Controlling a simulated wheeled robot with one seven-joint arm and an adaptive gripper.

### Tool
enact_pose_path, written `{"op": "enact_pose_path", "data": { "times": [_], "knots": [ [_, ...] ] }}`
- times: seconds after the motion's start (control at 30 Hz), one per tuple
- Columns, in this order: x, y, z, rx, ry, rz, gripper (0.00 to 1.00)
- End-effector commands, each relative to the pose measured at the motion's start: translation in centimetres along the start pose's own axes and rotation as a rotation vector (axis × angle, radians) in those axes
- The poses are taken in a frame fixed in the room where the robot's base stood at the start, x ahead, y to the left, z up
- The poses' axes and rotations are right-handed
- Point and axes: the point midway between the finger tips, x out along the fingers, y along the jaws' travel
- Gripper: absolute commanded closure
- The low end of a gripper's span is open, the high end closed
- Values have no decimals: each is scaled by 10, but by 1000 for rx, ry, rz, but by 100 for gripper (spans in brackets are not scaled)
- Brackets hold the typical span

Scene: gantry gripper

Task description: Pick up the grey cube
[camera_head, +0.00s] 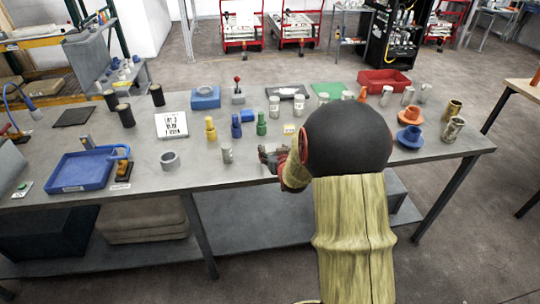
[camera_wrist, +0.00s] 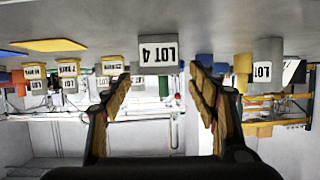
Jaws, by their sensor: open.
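My gripper (camera_head: 272,158) is low over the front middle of the table in the head view, near its front edge. In the upside-down wrist view, its two fingers (camera_wrist: 160,77) stand apart with nothing held between them. A grey block-like object with a white "LOT 4" label (camera_wrist: 158,54) shows beyond and between the fingertips, apart from them. I cannot tell whether it is the grey cube. I cannot clearly pick out a grey cube in the head view, where my arm and gripper hide part of the table.
A grey labelled can (camera_head: 226,155) stands left of my gripper. A blue tray (camera_head: 82,171) lies at left and a red bin (camera_head: 384,80) at back right.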

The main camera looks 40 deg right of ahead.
Motion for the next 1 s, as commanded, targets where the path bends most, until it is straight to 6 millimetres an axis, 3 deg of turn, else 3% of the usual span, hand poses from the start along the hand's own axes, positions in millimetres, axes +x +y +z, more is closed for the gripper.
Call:
{"op": "enact_pose_path", "data": {
  "times": [0.07, 0.2, 0.53, 1.0],
  "knots": [
    [14, -1, 9, 0, -2, -1, 41],
    [30, -1, 7, -1, -1, -1, 41],
    [36, -1, 5, 0, -1, 0, 41],
    [36, -1, 5, 0, -1, 0, 68]
  ]
}}
